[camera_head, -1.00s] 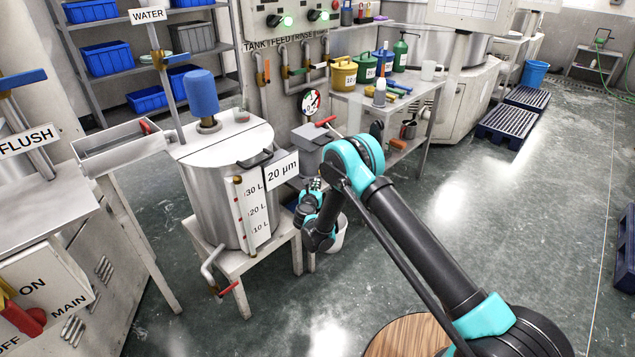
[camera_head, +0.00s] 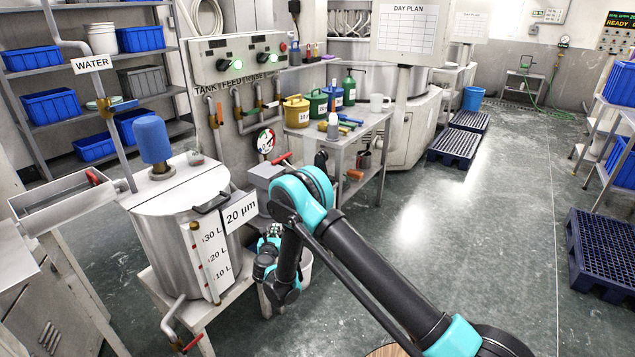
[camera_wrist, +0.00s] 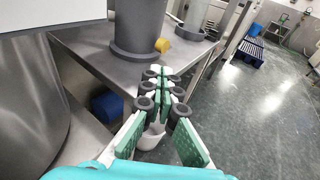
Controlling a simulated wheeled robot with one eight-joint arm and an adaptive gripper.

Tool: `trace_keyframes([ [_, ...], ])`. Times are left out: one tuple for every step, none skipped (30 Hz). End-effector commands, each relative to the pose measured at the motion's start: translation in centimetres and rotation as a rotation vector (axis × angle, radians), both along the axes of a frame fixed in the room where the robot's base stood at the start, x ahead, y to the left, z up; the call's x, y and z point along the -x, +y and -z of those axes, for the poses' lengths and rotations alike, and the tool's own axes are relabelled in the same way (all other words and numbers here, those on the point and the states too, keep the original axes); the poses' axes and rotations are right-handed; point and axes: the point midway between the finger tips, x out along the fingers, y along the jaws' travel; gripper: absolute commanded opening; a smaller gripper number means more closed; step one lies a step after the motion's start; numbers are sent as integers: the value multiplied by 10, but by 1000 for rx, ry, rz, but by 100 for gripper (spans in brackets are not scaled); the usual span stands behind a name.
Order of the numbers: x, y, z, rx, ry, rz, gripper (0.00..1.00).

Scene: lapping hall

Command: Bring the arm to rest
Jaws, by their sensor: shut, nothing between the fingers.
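My arm crosses the head view from the lower right to a teal elbow and then bends down. My gripper (camera_head: 270,240) is low beside the steel tank, partly hidden by my arm. In the wrist view my gripper (camera_wrist: 164,85) points away from the camera, with green pads and dark round joints converging toward the tips. It is shut and holds nothing. A white bucket (camera_wrist: 151,141) shows beneath the fingers; in the head view its rim (camera_head: 306,262) is partly covered by my arm.
The steel tank (camera_head: 165,240) marked 20 µm stands close left of my gripper. A steel table (camera_head: 370,130) with pots and bottles is behind. Dark blue pallets (camera_head: 600,255) lie at the right. The floor between is clear.

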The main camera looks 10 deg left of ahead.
Motion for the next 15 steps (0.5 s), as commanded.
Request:
trace_keyframes([
  [-2, -1, -5, 6, -7, -3, 0],
  [-4, -2, -10, 14, -15, -7, 0],
  [-9, -5, -19, 30, -30, -14, 0],
  [-13, -7, -29, 48, -46, -23, 0],
  [-18, -10, -40, 69, -66, -34, 0],
  [-24, -14, -58, 104, -97, -51, 0],
  [-30, -18, -73, 135, -122, -66, 0],
  [-35, -22, -89, 171, -151, -83, 0],
  [-42, -29, -111, 224, -191, -105, 0],
  [-46, -34, -127, 264, -219, -124, 0],
  [-50, -39, -142, 306, -248, -140, 0],
  [-54, -46, -162, 363, -286, -165, 0],
  [-57, -51, -176, 408, -313, -183, 0],
  [-59, -57, -189, 452, -339, -200, 0],
  [-61, -65, -206, 513, -372, -222, 0],
])
